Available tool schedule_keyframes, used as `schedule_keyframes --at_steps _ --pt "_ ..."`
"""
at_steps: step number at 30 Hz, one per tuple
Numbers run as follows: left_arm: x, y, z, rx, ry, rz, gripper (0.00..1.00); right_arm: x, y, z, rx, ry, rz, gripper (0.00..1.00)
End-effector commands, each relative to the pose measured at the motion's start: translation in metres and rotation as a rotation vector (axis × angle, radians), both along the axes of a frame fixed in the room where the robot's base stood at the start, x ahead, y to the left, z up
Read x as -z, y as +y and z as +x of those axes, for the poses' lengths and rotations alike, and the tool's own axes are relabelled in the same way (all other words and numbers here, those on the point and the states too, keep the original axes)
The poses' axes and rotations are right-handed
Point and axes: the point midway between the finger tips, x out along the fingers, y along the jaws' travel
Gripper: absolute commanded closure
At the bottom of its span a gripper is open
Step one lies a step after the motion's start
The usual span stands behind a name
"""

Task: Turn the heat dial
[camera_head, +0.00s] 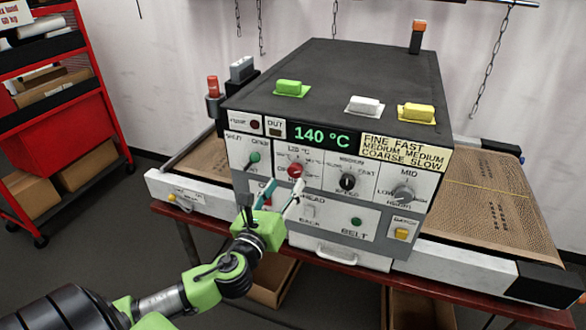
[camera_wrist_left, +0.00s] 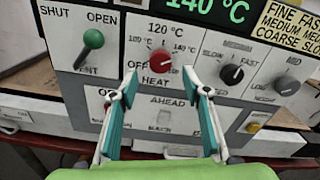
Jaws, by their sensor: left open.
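The heat dial (camera_head: 295,170) is a red knob on the front panel of the dark-topped machine (camera_head: 335,80). In the left wrist view the red dial (camera_wrist_left: 158,77) sits under a "120 °C" mark, with "OFF" at its lower left and "HEAT" below. The green display (camera_head: 320,135) reads 140 °C. My left gripper (camera_head: 281,190) is open in front of the panel, just below the dial. My right gripper is out of view.
A green-knobbed lever (camera_wrist_left: 93,39) is left of the dial, and a black knob (camera_wrist_left: 231,74) is right. A grey knob (camera_head: 403,194) lies farther right. Conveyor belts (camera_head: 490,200) extend on both sides. A red shelf rack (camera_head: 60,120) stands at the left.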

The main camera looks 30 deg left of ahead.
Motion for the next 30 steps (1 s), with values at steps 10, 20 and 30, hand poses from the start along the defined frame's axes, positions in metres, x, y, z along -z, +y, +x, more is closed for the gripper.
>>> schedule_keyframes --at_steps 10,20,30 --pt "-0.001 0.014 0.056 -0.001 0.0 -0.003 0.57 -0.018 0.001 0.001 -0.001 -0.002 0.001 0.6" --pt "0.001 0.015 0.066 0.001 0.002 -0.004 0.57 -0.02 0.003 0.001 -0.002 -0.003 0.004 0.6" --pt "0.001 0.015 0.065 0.001 0.002 -0.003 0.95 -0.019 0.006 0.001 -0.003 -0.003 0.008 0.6"
